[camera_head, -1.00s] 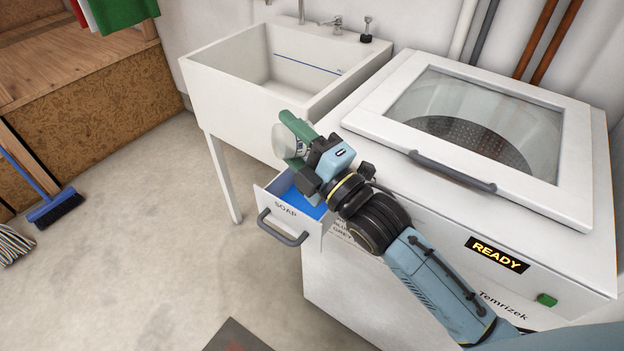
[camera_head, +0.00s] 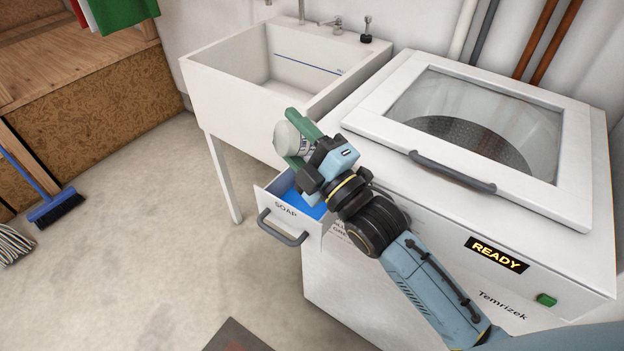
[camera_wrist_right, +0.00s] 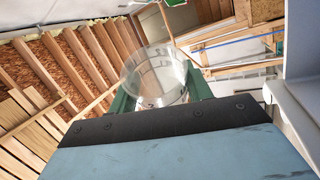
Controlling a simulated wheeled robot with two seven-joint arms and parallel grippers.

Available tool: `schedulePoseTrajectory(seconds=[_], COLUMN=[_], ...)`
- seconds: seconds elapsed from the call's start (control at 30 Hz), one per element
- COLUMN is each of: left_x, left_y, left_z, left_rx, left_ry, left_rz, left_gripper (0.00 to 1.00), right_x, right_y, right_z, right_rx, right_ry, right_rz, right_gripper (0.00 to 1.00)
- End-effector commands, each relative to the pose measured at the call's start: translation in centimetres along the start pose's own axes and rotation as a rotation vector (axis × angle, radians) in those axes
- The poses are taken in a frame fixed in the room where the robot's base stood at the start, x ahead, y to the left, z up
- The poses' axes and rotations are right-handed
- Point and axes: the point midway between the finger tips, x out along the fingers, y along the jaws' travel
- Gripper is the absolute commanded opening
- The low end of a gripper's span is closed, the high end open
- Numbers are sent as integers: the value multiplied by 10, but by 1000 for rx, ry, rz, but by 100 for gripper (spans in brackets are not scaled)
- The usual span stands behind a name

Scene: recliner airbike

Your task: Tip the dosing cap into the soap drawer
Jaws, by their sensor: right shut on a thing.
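The dosing cap (camera_head: 287,139) is a clear, see-through cup. My right gripper (camera_head: 297,140) is shut on it, with one green finger on either side. The cap also shows between the green fingers in the right wrist view (camera_wrist_right: 155,77), with small marks on its wall. It is tilted and held above the soap drawer (camera_head: 281,217), apart from it. The drawer is pulled out of the washer's front, labelled SOAP, with a blue inside. My gripper hides part of the drawer's opening. I cannot tell whether the cap holds liquid. My left gripper is not in view.
The white washer (camera_head: 360,285) has a shut glass lid with a dark handle and a READY display (camera_head: 496,255). A white sink (camera_head: 225,98) stands close behind the drawer. The floor left of the drawer is clear; a blue broom (camera_head: 55,208) stands farther left.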

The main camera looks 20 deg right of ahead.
Motion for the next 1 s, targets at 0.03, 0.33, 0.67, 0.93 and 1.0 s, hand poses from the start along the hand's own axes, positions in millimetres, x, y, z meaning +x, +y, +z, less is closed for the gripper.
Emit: schedulePoseTrajectory(seconds=[0.03,0.33,0.67,0.93,1.0], left_x=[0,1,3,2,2], left_y=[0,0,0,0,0], left_z=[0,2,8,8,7], left_rx=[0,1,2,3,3], left_ry=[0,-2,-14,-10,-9], left_rz=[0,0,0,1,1], left_gripper=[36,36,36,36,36], right_x=[0,0,0,-1,-1], right_y=[0,2,3,4,4], right_z=[0,2,3,4,4], right_rx=[7,42,84,117,125], right_ry=[-2,-11,-20,-28,-30], right_rz=[3,17,35,47,51], right_gripper=[28,28,28,28,28])
